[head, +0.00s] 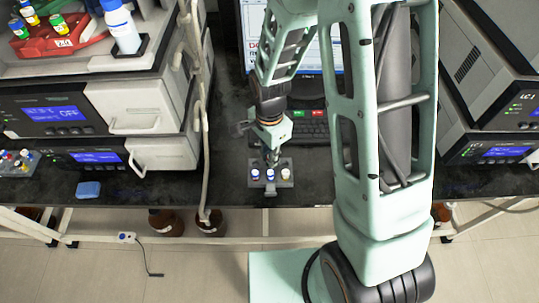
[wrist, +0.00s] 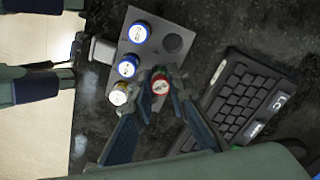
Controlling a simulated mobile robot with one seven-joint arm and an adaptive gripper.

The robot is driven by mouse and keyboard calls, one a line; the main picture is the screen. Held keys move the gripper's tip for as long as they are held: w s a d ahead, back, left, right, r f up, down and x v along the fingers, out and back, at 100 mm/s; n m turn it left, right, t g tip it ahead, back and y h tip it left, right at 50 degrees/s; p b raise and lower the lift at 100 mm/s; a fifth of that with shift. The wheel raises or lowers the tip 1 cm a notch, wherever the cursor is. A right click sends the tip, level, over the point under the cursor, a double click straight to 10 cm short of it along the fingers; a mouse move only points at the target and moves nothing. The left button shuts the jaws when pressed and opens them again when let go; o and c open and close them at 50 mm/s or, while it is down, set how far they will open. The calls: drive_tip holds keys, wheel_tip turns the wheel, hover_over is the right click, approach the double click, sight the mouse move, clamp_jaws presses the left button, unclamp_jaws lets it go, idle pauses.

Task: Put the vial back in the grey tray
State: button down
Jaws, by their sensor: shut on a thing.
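The grey tray (wrist: 150,55) lies on the dark bench and also shows in the head view (head: 288,184). A red-capped vial (wrist: 160,84) is between the fingertips of my gripper (wrist: 162,90), which is shut on it. The vial is over or at the tray's side nearer the keyboard; I cannot tell whether its base is in a hole. An empty round hole (wrist: 172,43) shows beside it. Two blue-capped vials (wrist: 135,34) and a white-capped vial (wrist: 119,97) stand in a row in the tray. In the head view my gripper (head: 272,158) points down just behind that row.
A black keyboard (wrist: 245,98) lies close to the tray, below a monitor (head: 325,35). Instruments with blue displays stand at left (head: 80,112) and right (head: 505,120). A pale hose (head: 203,110) hangs left of the tray. The bench's front edge is close to the tray.

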drive_tip(key=shift+f+b, duration=0.4)
drive_tip(key=shift+f, duration=0.2)
idle(0.3)
drive_tip(key=c, duration=1.8)
unclamp_jaws()
drive_tip(key=shift+r, duration=0.15)
wheel_tip(320, 180, up, 12)
drive_tip(key=shift+d, duration=0.1)
